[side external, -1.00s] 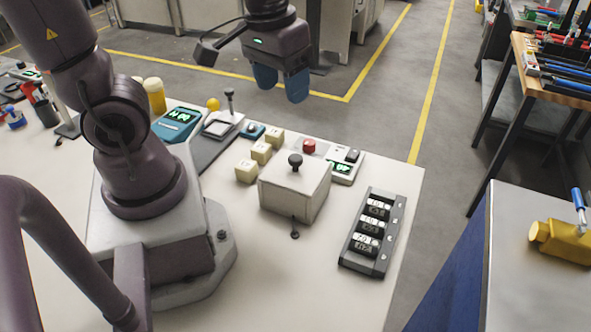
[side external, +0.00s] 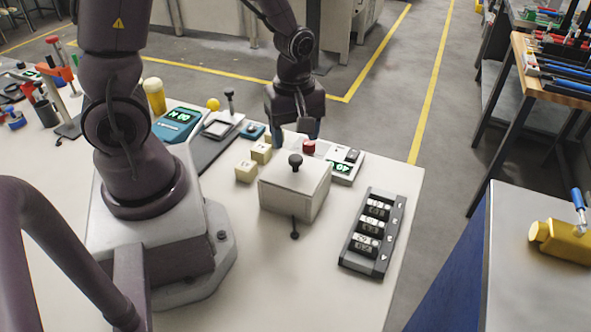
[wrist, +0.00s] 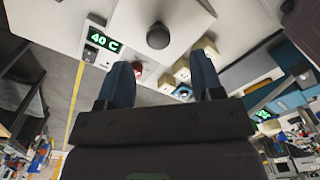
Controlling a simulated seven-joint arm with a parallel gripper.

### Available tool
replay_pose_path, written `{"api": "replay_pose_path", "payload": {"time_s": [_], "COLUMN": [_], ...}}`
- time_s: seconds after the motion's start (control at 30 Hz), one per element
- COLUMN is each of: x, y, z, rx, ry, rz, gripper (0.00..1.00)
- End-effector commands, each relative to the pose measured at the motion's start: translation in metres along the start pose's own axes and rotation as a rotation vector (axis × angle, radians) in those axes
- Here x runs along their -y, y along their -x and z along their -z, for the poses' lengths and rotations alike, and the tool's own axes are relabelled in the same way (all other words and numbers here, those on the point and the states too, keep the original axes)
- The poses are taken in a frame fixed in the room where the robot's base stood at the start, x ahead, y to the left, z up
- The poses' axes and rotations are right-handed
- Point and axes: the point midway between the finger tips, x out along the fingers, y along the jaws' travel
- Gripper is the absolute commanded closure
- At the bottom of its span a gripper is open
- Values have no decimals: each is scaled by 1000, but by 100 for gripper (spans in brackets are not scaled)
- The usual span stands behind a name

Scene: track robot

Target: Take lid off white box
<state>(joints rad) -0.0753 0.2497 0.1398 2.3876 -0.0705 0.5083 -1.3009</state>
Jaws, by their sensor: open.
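The white box (side external: 292,198) stands on the white table, with its lid (side external: 304,170) on top and a dark round knob (side external: 295,161) at the lid's middle. In the wrist view the lid (wrist: 190,15) is at the top with its knob (wrist: 158,36) just beyond my fingertips. My gripper (side external: 296,132) is behind the box in the side view, near the red button. In the wrist view my gripper (wrist: 163,62) is open, its two blue fingers apart with nothing between them. In the side view its fingers are partly hidden.
Cream cubes (side external: 247,171) sit left of the box. A red button (side external: 308,148) and a small green-display unit (side external: 341,168) stand behind it. The table front is clear.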

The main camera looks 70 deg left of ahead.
Motion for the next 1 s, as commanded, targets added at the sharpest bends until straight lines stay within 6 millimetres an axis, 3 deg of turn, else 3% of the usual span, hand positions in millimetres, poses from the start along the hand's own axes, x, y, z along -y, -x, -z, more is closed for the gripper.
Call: {"api": "replay_pose_path", "payload": {"time_s": [0.2, 0.5, 0.83, 1.0], "x": [0, -1, -2, -2], "y": [-16, -55, -60, -60], "z": [0, -2, -2, -2], "rx": [0, 0, 0, 0], "ry": [-1, 0, -2, -2], "rz": [2, 3, -1, -1], "gripper": [40, 40, 40, 79]}}
